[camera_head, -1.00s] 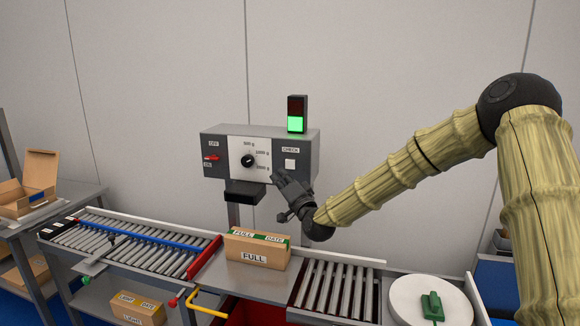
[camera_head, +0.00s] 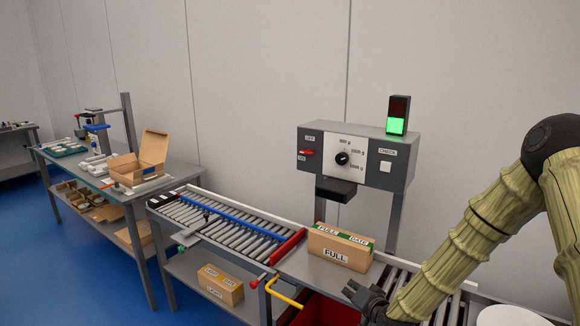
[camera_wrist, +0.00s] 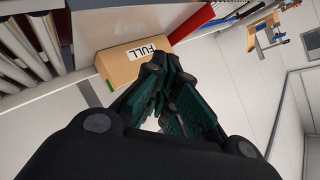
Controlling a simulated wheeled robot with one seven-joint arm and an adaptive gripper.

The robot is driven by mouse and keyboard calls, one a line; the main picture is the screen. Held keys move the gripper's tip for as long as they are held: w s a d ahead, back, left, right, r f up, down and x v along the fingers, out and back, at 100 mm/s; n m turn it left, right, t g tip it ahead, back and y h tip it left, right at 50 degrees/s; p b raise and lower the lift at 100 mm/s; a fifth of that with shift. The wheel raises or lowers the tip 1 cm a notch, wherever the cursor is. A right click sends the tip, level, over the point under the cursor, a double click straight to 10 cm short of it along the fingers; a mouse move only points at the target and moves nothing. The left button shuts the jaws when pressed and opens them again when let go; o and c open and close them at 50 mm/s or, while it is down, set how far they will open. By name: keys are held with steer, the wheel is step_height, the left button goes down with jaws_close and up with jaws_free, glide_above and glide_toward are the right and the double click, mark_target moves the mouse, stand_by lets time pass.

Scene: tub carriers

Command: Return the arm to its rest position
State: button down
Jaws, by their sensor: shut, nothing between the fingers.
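My gripper (camera_head: 362,296) is low at the right of the head view, in front of the roller conveyor, with the arm bent down toward it from the right. Its fingers are shut and empty; the wrist view shows the closed dark fingers (camera_wrist: 168,85). A cardboard box labelled FULL (camera_head: 340,247) stands on the conveyor line, just beyond and left of my gripper and apart from it. The box also shows in the wrist view (camera_wrist: 122,66), behind the fingertips.
The grey control box (camera_head: 368,150) with a dial, CHECK button and lit green lamp (camera_head: 397,125) stands behind the conveyor. A LIGHT box (camera_head: 220,284) sits on the lower shelf. A table (camera_head: 130,190) with an open carton stands left. Blue floor is clear at front left.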

steer(key=s+f+n+g+h, duration=0.1)
steer(key=s+f+n+g, duration=0.4)
steer(key=s+f, duration=1.65)
steer(key=s+d+f+g+h, duration=0.1)
steer(key=s+g, duration=0.3)
steer(key=s, duration=0.9)
steer(key=s+d+f+g+h, duration=0.1)
steer(key=s+d+f+g, duration=0.2)
steer(key=s, duration=1.1)
steer(key=shift+s+n+g+h, duration=0.2)
steer(key=shift+n+g+h, duration=0.1)
steer(key=shift+n+g, duration=0.1)
